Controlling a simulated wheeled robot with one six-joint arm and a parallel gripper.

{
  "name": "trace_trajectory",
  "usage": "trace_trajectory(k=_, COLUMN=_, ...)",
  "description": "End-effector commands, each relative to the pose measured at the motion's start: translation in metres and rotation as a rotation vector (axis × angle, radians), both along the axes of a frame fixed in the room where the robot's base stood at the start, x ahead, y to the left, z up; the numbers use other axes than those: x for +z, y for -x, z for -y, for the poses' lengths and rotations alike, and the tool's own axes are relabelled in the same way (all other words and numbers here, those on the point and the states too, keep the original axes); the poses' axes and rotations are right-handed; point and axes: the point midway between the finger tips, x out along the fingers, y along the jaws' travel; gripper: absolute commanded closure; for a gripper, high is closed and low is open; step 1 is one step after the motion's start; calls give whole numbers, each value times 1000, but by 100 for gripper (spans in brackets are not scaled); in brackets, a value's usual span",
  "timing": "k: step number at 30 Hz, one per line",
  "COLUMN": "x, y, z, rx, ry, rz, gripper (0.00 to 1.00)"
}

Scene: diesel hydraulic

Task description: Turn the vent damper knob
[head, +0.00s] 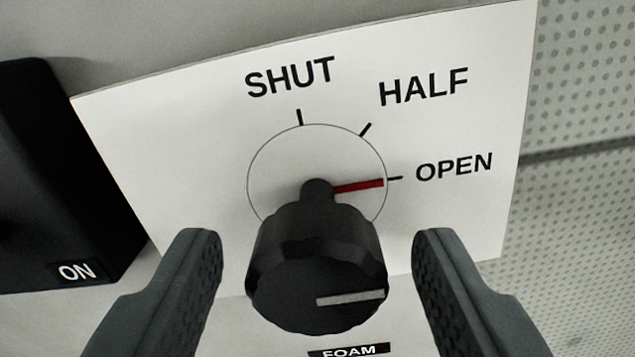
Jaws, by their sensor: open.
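The vent damper knob (315,270) is black and ribbed, and stands out from a white label plate (190,130) marked SHUT, HALF and OPEN. Its red pointer (358,187) points right to the tick beside OPEN. A pale line on the knob's face also points right. My gripper (318,245) is open, with one dark finger to the left of the knob and one to the right. A gap shows between each finger and the knob, so neither appears to touch it.
A black box (60,170) with an ON label stands at the left, near the left finger. A small black FOAM label (348,350) shows below the knob. A perforated light panel (585,150) fills the right side.

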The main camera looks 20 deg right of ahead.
Motion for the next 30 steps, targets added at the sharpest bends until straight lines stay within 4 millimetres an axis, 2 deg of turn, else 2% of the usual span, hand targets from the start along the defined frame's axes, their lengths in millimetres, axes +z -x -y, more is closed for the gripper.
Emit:
trace_trajectory(k=6, x=0, y=-14, z=6, rx=0, ry=1, rz=0, gripper=44)
trace_trajectory(k=16, x=0, y=-16, z=7, rx=1, ry=0, rz=0, gripper=44)
trace_trajectory(k=17, x=0, y=-16, z=7, rx=0, ry=0, rz=0, gripper=48)
trace_trajectory(k=23, x=0, y=-16, z=7, rx=1, ry=0, rz=0, gripper=88)
trace_trajectory(k=30, x=0, y=-16, z=7, rx=1, ry=12, rz=-5, gripper=89)
